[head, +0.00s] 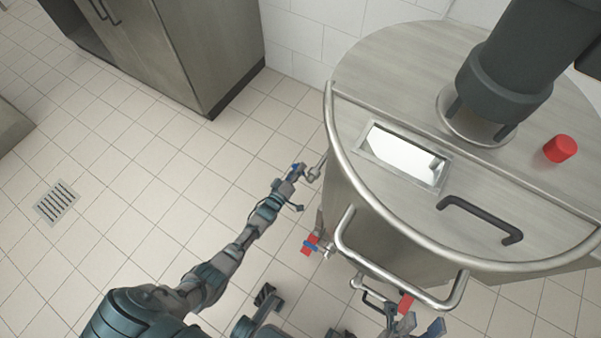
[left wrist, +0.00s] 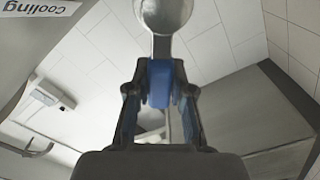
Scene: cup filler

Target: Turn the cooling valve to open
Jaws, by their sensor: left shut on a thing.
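The cooling valve's blue handle (left wrist: 159,84) sits between the fingers of my left gripper (left wrist: 160,100) in the left wrist view. My left gripper is shut on this handle, and a round metal valve part (left wrist: 163,14) shows just beyond it. A "Cooling" label (left wrist: 36,7) is at the upper left of that view. In the head view my left gripper (head: 294,173) is at the left side of the steel tank (head: 385,45), beside the metal valve fitting (head: 314,173). My right gripper (head: 405,322) shows only partly at the bottom, and its fingers are not clear.
A lower valve with red and blue handles (head: 309,245) is on the tank's side. A curved metal rail (head: 395,280) juts out in front, near another red part (head: 406,303). A cabinet (head: 180,45) stands at the back left. The tiled floor at left is clear around a drain (head: 58,202).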

